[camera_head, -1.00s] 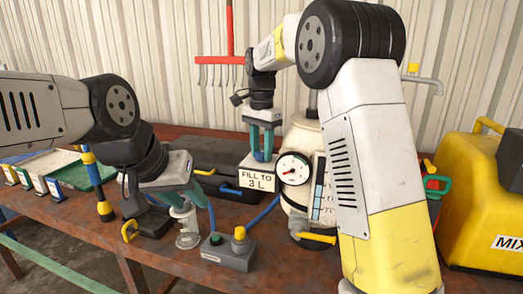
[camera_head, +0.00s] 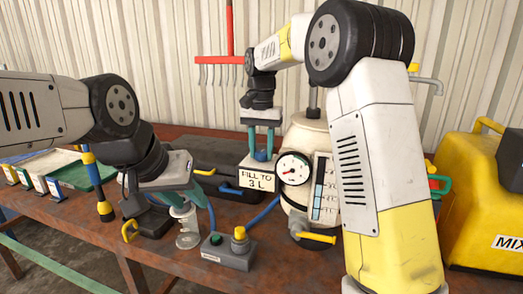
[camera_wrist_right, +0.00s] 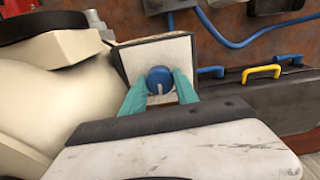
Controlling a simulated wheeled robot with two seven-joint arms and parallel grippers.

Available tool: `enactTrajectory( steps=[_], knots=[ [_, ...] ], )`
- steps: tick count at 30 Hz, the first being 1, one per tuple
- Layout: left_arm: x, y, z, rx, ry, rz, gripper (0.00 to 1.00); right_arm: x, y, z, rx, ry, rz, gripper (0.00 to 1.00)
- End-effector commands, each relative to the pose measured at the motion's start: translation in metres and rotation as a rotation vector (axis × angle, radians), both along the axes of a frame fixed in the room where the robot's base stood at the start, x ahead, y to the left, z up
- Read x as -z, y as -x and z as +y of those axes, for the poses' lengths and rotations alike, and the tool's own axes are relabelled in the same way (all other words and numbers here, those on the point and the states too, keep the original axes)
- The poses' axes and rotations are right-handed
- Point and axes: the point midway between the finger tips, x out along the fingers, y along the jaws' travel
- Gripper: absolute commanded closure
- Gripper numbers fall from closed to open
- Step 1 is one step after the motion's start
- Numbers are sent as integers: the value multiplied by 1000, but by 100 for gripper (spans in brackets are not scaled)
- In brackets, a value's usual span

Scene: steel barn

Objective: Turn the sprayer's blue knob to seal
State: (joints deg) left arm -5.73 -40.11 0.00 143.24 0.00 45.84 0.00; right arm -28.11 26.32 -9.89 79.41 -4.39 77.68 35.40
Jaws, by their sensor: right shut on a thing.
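The sprayer (camera_head: 305,135) is a cream tank with a round gauge (camera_head: 293,168) and a level scale. Its blue knob (camera_wrist_right: 159,80), with a pale mark pointing down in the right wrist view, sits before a square whitish panel (camera_wrist_right: 130,62). My right gripper (camera_head: 262,154) points down behind the "FILL TO 3 L" sign (camera_head: 257,180); its teal fingers in the right wrist view (camera_wrist_right: 160,88) are shut on the knob's sides. My left gripper (camera_head: 187,198) has its teal fingers apart near the top of a clear cylinder (camera_head: 187,230); contact is unclear.
A grey box with a yellow button (camera_head: 238,240) stands at the table's front. A dark case (camera_wrist_right: 280,95) with blue and yellow handles lies beside the panel. A yellow container (camera_head: 480,220) stands at the right, coloured trays (camera_head: 60,170) at the left. My right forearm hides part of the sprayer.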

Motion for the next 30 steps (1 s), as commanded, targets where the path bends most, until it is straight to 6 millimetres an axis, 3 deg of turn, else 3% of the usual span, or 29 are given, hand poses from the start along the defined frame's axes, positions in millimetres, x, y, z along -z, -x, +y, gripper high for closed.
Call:
enactTrajectory(
  steps=[18, 30],
  knots=[
    [0, 0, 0, 0, 0, 0, 64, -1, 0, 0, -553, -2, -2, 100],
    [0, 0, 0, 0, 0, 0, 64, -1, 0, 0, -743, -1, -3, 100]
  ],
)
